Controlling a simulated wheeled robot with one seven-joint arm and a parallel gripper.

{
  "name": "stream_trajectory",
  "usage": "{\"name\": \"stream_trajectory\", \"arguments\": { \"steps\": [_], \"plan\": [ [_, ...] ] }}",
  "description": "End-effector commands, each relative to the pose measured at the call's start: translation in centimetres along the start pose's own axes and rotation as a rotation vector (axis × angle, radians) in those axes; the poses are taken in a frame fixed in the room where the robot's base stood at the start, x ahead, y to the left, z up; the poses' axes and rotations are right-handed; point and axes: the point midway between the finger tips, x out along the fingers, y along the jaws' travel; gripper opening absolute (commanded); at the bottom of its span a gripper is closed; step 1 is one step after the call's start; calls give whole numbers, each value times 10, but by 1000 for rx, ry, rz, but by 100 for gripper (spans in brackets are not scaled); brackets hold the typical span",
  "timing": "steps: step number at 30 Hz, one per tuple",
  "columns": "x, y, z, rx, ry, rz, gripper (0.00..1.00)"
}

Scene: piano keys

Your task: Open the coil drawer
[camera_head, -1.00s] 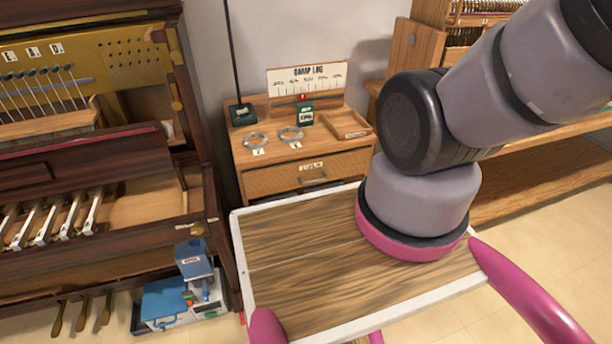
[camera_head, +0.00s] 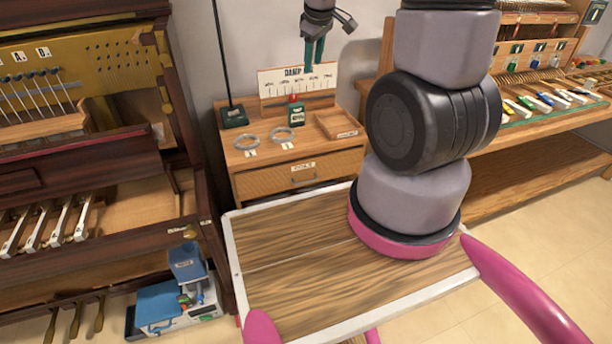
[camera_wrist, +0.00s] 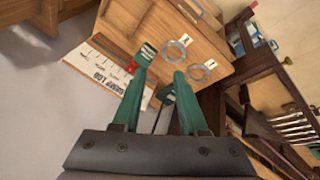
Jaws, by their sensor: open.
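The coil drawer (camera_head: 270,184) is in the front of the small wooden cabinet (camera_head: 236,131). Its front looks flush, with a white label and a small dark handle (camera_head: 304,180). My arm and tray partly cover the area below and right of it. My gripper (camera_head: 314,66) is open and empty, with green fingers pointing down, above the back of the cabinet and apart from the drawer. In the wrist view my gripper (camera_wrist: 164,62) shows with the cabinet top (camera_wrist: 150,30) beyond its fingers. The drawer front lies toward the top edge there and is hard to make out.
Two wire coils (camera_head: 283,134), a green box with a red top (camera_head: 296,112), an open wooden tray (camera_head: 337,123) and a gauge board (camera_head: 300,79) stand on the cabinet. A thin post (camera_head: 226,60) rises at its left. An opened piano (camera_head: 100,160) stands left, a workbench (camera_head: 535,124) right.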

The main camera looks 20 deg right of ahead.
Motion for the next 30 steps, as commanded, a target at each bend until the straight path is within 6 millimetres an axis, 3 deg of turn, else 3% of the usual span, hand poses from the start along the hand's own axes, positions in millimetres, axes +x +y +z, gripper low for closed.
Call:
{"name": "stream_trajectory", "arguments": {
  "steps": [1, 9, 15, 21, 30],
  "plan": [
    [28, -4, 2, -80, -25, -11, 42],
    [157, -33, 24, -528, -72, -82, 42],
    [237, -70, 58, -825, -67, -170, 42],
    [274, -94, 83, -980, -49, -227, 42],
    [304, -103, 91, -1006, -46, -239, 42]
  ]
}}
